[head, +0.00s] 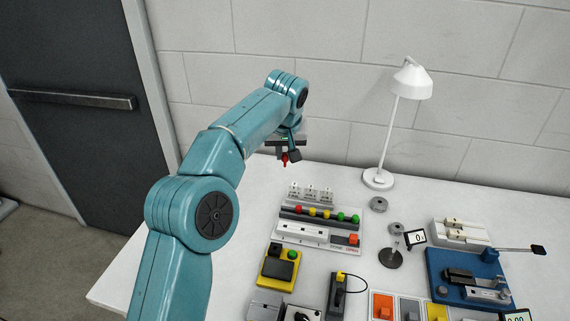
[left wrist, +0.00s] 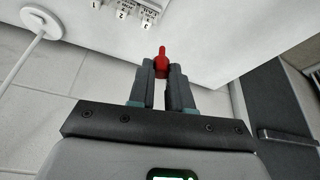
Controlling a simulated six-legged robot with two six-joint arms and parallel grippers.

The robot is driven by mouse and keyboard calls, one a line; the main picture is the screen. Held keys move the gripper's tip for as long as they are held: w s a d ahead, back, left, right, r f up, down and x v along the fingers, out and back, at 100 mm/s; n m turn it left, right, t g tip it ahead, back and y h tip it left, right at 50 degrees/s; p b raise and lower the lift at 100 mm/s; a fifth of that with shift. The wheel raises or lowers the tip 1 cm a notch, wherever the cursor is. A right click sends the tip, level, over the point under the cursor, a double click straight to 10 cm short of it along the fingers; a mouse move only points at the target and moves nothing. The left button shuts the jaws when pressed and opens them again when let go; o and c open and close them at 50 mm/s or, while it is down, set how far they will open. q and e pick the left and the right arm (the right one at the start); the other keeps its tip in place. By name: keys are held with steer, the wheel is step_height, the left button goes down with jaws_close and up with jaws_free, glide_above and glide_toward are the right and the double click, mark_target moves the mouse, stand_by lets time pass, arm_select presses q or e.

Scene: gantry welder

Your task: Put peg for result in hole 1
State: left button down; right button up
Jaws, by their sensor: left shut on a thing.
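My left gripper (head: 285,153) is shut on a red peg (head: 285,161) in the head view. The peg points down, above the table's back edge. In the left wrist view the red peg (left wrist: 161,60) stands out between the fingertips (left wrist: 161,70) and is apart from everything else. A rack (head: 325,217) below holds a row of red, yellow and green pegs. White labels 1 (left wrist: 97,4), 2 (left wrist: 121,15) and 3 (left wrist: 147,22) show in the wrist view. The hole openings are too small to tell. My right gripper is out of view.
A white lamp (head: 381,180) stands right of the rack.

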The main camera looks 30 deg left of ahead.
arm_select(q)
step_height(320, 180, up, 2)
steer(key=shift+w, duration=0.25)
steer(key=shift+w, duration=0.2)
